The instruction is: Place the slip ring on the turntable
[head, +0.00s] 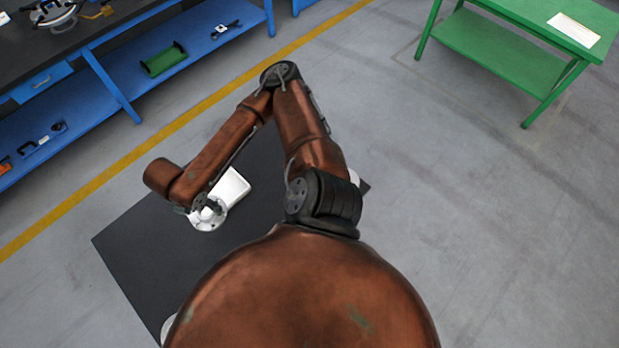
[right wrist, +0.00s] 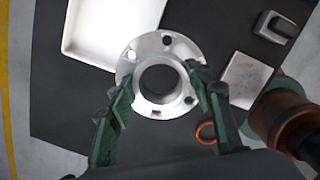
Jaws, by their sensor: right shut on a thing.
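A silver flanged ring with bolt holes and a raised round collar, which I take for the slip ring, shows in the right wrist view (right wrist: 160,105) and at my wrist's end in the head view (head: 207,224). My right gripper (right wrist: 158,88) is shut on it, with green fingers on its left and right sides. Whether it touches the dark surface below is unclear. A round white piece with dark parts on the blue bench at the upper left, cut by the frame edge, may be the turntable (head: 62,14). My left gripper is not in view.
A white tray (right wrist: 108,28) lies on the dark surface (head: 130,245), beside the ring. A grey block (right wrist: 243,82), a grey hollow part (right wrist: 275,27) and an orange ring (right wrist: 206,132) lie right of it. A green table (head: 500,62) stands upper right. Open floor lies between.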

